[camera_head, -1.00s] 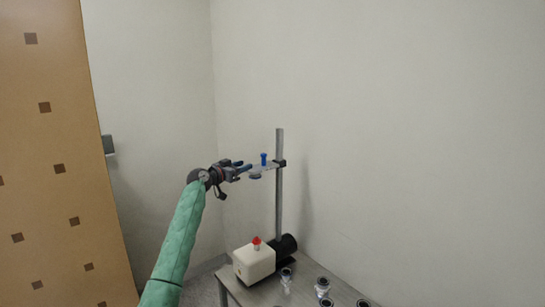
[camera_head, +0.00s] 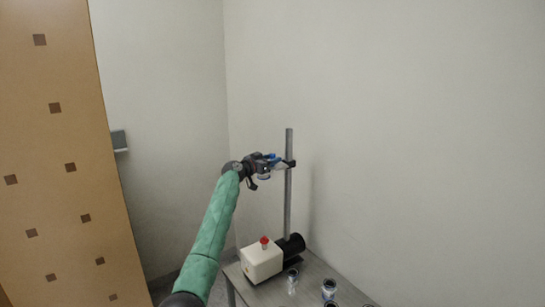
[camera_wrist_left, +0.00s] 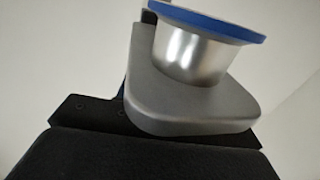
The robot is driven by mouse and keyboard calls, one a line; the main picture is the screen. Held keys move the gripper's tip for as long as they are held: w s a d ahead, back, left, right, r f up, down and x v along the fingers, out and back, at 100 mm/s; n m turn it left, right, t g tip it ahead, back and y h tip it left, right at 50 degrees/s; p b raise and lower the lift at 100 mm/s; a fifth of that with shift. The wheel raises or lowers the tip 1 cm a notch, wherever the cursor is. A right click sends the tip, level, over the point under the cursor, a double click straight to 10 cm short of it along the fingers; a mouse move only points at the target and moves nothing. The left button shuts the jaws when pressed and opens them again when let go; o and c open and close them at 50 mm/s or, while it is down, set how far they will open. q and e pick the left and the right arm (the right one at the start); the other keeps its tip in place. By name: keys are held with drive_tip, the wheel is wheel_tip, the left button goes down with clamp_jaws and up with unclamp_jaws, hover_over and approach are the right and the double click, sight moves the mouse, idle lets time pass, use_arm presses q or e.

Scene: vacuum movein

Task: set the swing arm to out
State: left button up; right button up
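The swing arm (camera_head: 281,168) is a short grey piece clamped near the top of a grey upright post (camera_head: 288,205) and reaching left from it. A blue-topped part stands on it. My left gripper (camera_head: 268,162) is at the swing arm's free end and overlaps it in the head view. In the left wrist view the grey rounded plate of the swing arm (camera_wrist_left: 165,105) fills the middle, with a blue-rimmed metal cup (camera_wrist_left: 190,55) on it. The fingers are not clear enough to tell whether they are shut on it. My right gripper is not in view.
A cream-coloured box (camera_head: 261,263) with a red knob and a black cylinder (camera_head: 291,246) sits by the post on a grey table (camera_head: 272,292). Metal fittings (camera_head: 329,287) stand at its front right. A brown panel (camera_head: 68,150) stands left; walls are close behind.

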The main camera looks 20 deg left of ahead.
use_arm(q)
drive_tip(key=shift+w+d, duration=0.2)
drive_tip(key=shift+w+f, duration=0.1)
drive_tip(key=shift+w, duration=0.05)
clamp_jaws()
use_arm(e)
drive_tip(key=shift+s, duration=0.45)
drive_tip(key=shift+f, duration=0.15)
